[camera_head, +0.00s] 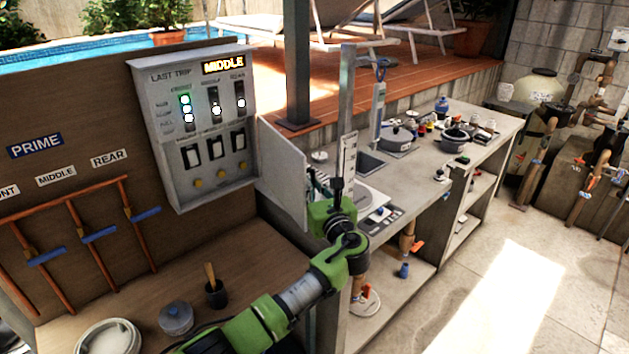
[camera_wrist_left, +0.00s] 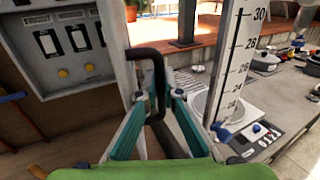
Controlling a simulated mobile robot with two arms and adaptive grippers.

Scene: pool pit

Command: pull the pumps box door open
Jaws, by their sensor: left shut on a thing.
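The grey pumps box (camera_head: 180,90) hangs on the brown wall panel, with lit indicators, switches and a sign reading MIDDLE. Its pale door (camera_head: 282,172) stands swung out from the box's right edge, and the box front is uncovered. My left gripper (camera_head: 322,188) is at the door's free edge. In the left wrist view the gripper (camera_wrist_left: 158,100) has its teal fingers shut on the black door handle (camera_wrist_left: 148,54), beside the door (camera_wrist_left: 114,42). In the head view the handle is mostly hidden by the gripper. My right gripper does not show.
A tall measuring board (camera_wrist_left: 232,62) stands just right of the gripper. The counter (camera_head: 430,175) behind holds pots and small items. A jar (camera_head: 176,318), a dark cup (camera_head: 215,294) and a white lid (camera_head: 108,338) sit on the wooden bench below the box.

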